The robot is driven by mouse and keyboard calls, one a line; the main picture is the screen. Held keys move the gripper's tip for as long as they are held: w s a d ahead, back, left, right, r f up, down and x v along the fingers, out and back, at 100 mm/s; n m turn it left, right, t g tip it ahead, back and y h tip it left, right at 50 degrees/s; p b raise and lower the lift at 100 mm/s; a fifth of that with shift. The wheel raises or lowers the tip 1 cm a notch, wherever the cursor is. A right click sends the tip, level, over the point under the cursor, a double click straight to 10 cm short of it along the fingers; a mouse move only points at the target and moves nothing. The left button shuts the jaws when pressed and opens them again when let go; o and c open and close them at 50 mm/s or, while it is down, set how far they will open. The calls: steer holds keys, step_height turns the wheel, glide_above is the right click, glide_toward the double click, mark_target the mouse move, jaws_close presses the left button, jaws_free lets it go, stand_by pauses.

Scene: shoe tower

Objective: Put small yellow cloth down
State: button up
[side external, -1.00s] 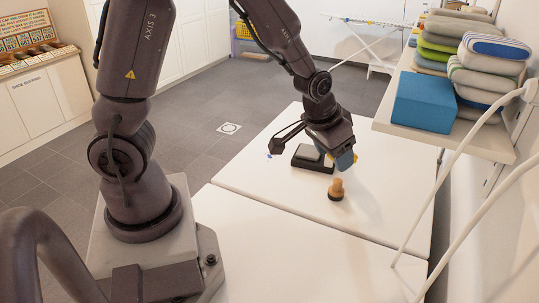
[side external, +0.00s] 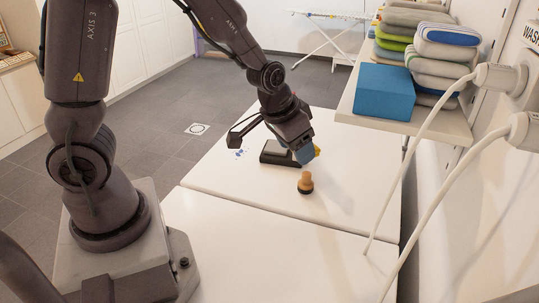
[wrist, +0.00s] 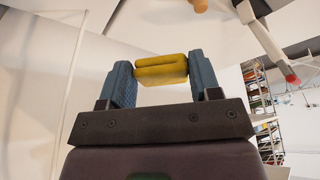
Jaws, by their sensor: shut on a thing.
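The small yellow cloth (wrist: 161,70) is folded and sits between the two blue-grey fingers of my gripper (wrist: 160,78) in the wrist view. My gripper is shut on it. In the side view my gripper (side external: 306,154) is low over the far part of the white table (side external: 345,205), and only a bit of the yellow cloth (side external: 317,150) shows beside the finger. I cannot tell whether the cloth touches the table.
A black block-like object (side external: 272,156) lies beside my gripper. A wooden-handled brush (side external: 305,181) stands nearer the camera. A shelf (side external: 440,127) with a blue box (side external: 384,92) and folded cloths (side external: 440,65) is at the right. The near table is clear.

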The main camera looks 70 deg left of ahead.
steer(key=s+a+f, duration=0.1)
steer(key=s+a, duration=0.1)
steer(key=a, duration=0.6)
steer(key=s+a+f, duration=0.1)
steer(key=s+a, duration=0.2)
steer(key=a, duration=0.6)
steer(key=shift+s+a+n, duration=0.15)
steer(key=shift+a+n, duration=0.05)
steer(key=shift+n, duration=0.1)
steer(key=shift+f, duration=0.1)
